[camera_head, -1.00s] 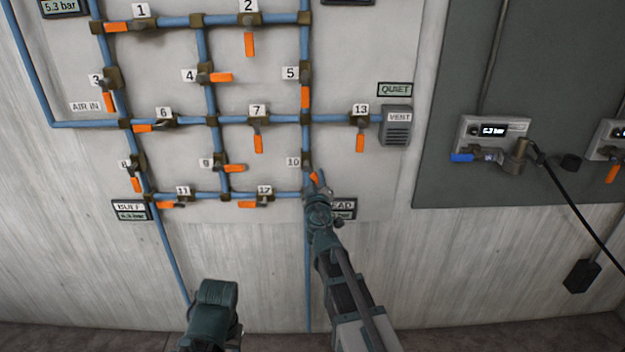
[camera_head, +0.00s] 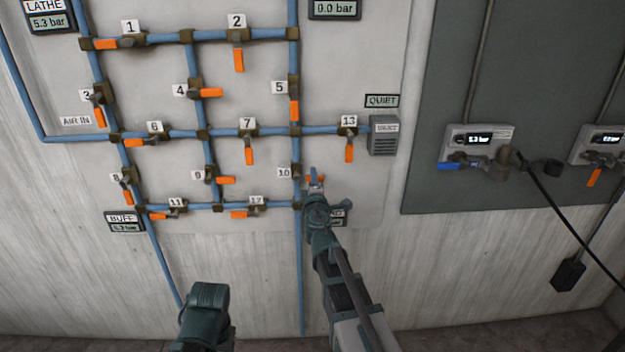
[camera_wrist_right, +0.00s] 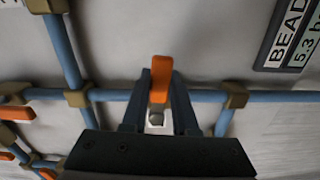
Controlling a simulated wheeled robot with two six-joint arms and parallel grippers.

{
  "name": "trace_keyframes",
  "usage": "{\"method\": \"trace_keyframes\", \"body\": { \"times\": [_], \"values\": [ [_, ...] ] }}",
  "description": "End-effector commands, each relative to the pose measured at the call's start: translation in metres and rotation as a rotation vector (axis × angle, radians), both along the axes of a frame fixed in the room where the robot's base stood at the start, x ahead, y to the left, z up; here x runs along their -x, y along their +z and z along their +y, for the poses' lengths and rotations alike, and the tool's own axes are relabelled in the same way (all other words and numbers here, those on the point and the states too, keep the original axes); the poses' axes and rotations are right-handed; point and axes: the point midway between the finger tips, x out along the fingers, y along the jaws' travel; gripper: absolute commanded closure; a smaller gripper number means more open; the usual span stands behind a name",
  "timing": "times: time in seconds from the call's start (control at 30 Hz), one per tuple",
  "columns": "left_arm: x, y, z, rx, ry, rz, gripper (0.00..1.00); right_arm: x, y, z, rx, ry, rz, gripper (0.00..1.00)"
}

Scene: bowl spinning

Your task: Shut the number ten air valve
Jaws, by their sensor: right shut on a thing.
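The number ten valve sits on the lower right upright pipe, with its tag 10 (camera_head: 284,172) at its left. Its orange handle (camera_wrist_right: 160,78) stands between my right gripper's two fingers in the right wrist view and points crosswise to the pipe. My right gripper (camera_head: 315,182) is shut on this handle. The gripper and wrist partly hide the handle in the head view. The valve's body is mostly hidden in the wrist view. My left arm shows at the bottom of the head view, but its gripper fingers do not.
Valve 12 (camera_head: 241,214), valve 9 (camera_head: 226,180) and valve 5 (camera_head: 294,109) have orange handles nearby. The BEAD gauge (camera_wrist_right: 291,38) is beside the gripper. A vent (camera_head: 383,137) is up to the right. A black cable (camera_head: 575,222) hangs farther right.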

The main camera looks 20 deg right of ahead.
Motion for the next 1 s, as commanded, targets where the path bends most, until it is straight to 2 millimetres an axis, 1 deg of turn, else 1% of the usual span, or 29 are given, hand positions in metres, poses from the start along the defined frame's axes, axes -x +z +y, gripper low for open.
{"method": "trace_keyframes", "body": {
  "times": [0.3, 0.77, 0.8, 0.87, 0.9, 0.97, 1.0],
  "values": [
    [0.0000, 0.0041, 0.0000, 0.000, 0.000, 0.000, 0.50, 0.0002, 0.0042, 0.0008, 0.082, 0.002, 0.023, 1.00],
    [0.0000, 0.0043, 0.0000, 0.000, 0.000, 0.000, 0.50, 0.0001, 0.0044, 0.0008, 0.095, 0.002, 0.027, 1.00],
    [0.0000, 0.0043, 0.0000, 0.000, 0.000, 0.000, 0.50, 0.0001, 0.0045, 0.0008, 0.095, 0.002, 0.027, 0.71],
    [0.0000, 0.0043, 0.0000, 0.000, 0.000, 0.000, 0.50, 0.0001, 0.0045, 0.0007, 0.094, 0.002, 0.027, 0.60],
    [0.0000, 0.0043, 0.0000, 0.000, 0.000, 0.000, 0.50, 0.0001, 0.0045, 0.0006, 0.094, 0.002, 0.027, 0.53],
    [0.0000, 0.0043, 0.0000, 0.000, 0.000, 0.000, 0.50, 0.0001, 0.0045, 0.0006, 0.093, 0.001, 0.027, 0.43],
    [0.0000, 0.0043, 0.0000, 0.000, 0.000, 0.000, 0.50, 0.0002, 0.0044, 0.0005, 0.093, 0.001, 0.027, 0.43]
  ]
}}
